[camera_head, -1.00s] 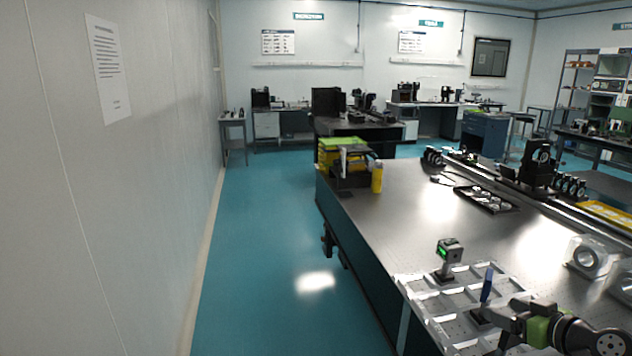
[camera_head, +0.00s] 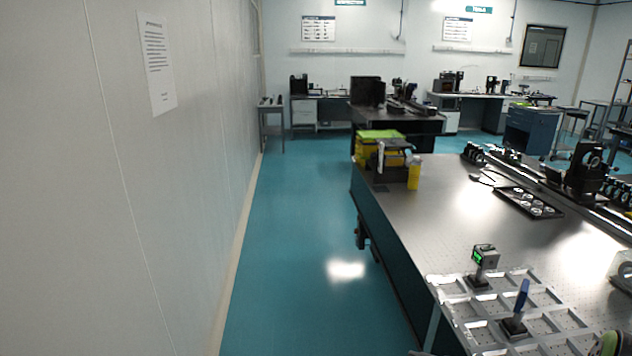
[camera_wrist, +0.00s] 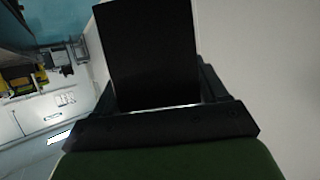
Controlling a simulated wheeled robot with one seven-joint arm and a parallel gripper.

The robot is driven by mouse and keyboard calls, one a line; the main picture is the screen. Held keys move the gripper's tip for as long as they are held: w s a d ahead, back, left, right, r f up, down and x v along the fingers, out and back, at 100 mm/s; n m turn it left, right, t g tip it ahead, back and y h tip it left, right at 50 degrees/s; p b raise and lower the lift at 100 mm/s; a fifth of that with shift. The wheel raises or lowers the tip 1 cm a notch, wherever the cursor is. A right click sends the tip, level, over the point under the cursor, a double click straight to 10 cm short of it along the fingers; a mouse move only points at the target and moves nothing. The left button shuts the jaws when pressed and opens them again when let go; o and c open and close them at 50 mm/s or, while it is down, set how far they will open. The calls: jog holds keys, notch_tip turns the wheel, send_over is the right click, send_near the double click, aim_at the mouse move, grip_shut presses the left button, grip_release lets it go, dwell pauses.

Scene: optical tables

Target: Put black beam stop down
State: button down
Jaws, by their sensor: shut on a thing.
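In the wrist view a flat black plate, the black beam stop (camera_wrist: 147,50), stands up between the jaws of my gripper (camera_wrist: 160,105). My gripper is shut on it. The lower part of the beam stop is hidden by the dark jaws. In the head view only a small green and black part of my arm shows at the bottom right corner; the beam stop is not visible there.
A grey optical table (camera_head: 470,220) fills the right side. A light compartmented tray (camera_head: 455,293) at its near end holds a device with a green display (camera_head: 485,257) and a blue-topped post (camera_head: 522,297). A yellow bottle (camera_head: 414,174) stands at the far left corner. Teal floor (camera_head: 300,240) is clear.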

jog(key=shift+n+g+y, duration=0.5)
jog(key=shift+n+g, duration=0.1)
jog(key=shift+n, duration=0.2)
jog(key=a, duration=0.1)
jog(key=s+a, duration=0.1)
jog(key=a, duration=0.1)
jog(key=s+a, duration=0.1)
jog(key=a, duration=0.1)
jog(key=shift+s+a+f, duration=0.1)
jog(key=shift+f, duration=0.05)
